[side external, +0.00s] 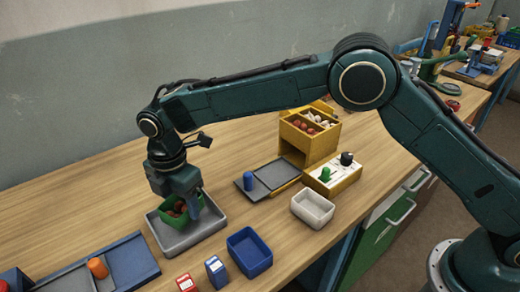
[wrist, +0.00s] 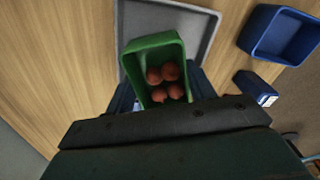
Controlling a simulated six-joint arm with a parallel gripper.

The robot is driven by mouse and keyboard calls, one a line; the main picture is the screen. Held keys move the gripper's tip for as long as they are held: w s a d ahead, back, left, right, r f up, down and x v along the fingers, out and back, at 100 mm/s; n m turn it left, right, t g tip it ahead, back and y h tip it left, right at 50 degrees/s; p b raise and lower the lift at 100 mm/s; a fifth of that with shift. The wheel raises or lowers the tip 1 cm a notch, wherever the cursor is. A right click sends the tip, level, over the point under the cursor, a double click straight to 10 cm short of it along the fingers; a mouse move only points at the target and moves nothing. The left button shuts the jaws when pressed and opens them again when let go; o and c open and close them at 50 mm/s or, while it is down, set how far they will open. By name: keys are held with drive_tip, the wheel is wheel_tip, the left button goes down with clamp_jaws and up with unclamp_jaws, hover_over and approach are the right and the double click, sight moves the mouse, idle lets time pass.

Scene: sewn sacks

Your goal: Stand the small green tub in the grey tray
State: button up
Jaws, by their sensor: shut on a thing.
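The small green tub (side external: 174,211) holds several reddish-brown balls. It also shows in the wrist view (wrist: 152,48), with the balls in its near part. My gripper (side external: 183,205) is shut on the tub, with its fingers at the tub's sides. The grey tray (side external: 206,227) lies on the bench under the tub. In the wrist view the tray (wrist: 205,28) shows behind and to the right of the tub. The tub looks about upright and within the tray's outline. I cannot tell whether its base touches the tray floor.
A blue tub (side external: 249,252), a white tub (side external: 312,208), a small blue box (side external: 216,272) and a red one (side external: 186,284) stand right of and before the tray. A yellow bin (side external: 309,138) stands behind. A blue tray (side external: 130,262) is at front left. Bench left of the tray is clear.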

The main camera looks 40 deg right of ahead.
sight(183, 211)
drive_tip(key=shift+f, duration=1.55)
drive_tip(key=o, duration=1.1)
drive_tip(key=shift+f, duration=0.15)
wheel_tip(183, 211, up, 12)
drive_tip(key=shift+r, duration=0.2)
